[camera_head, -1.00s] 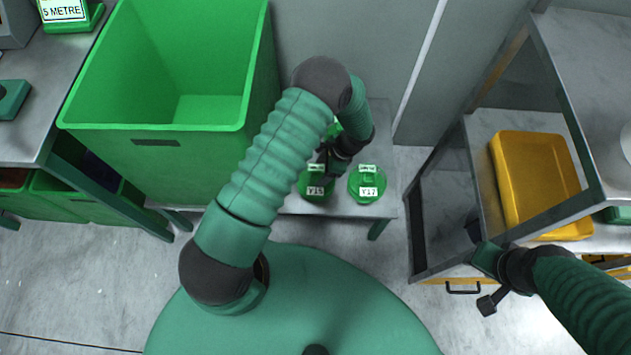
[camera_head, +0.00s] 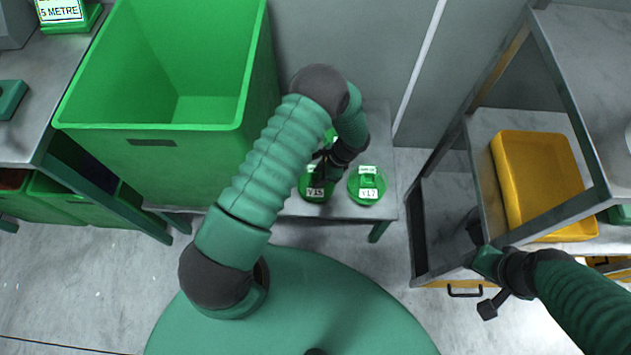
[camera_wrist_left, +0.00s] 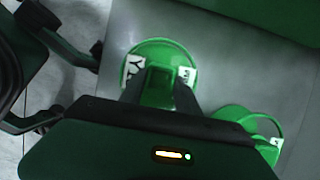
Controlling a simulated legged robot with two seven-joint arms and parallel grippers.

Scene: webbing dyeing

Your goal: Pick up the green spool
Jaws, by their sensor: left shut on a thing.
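A green spool labelled Y15 (camera_head: 316,191) stands on the low grey table, with my left gripper (camera_head: 322,165) over it. In the left wrist view the fingers reach down on either side of the raised grip of this spool (camera_wrist_left: 160,62), and the gripper is shut on it. A second green spool labelled Y17 (camera_head: 367,186) stands just to the right. Another green spool is mostly hidden behind my left wrist. My right gripper (camera_head: 478,240) is by the shelf at the right; its fingers are too unclear to read.
A large green bin (camera_head: 165,150) stands left of the spools. A grey shelf rack on the right holds a yellow tray (camera_head: 540,185). The low table (camera_head: 385,150) has a little bare room around the spools. A metal bench (camera_head: 45,110) is at far left.

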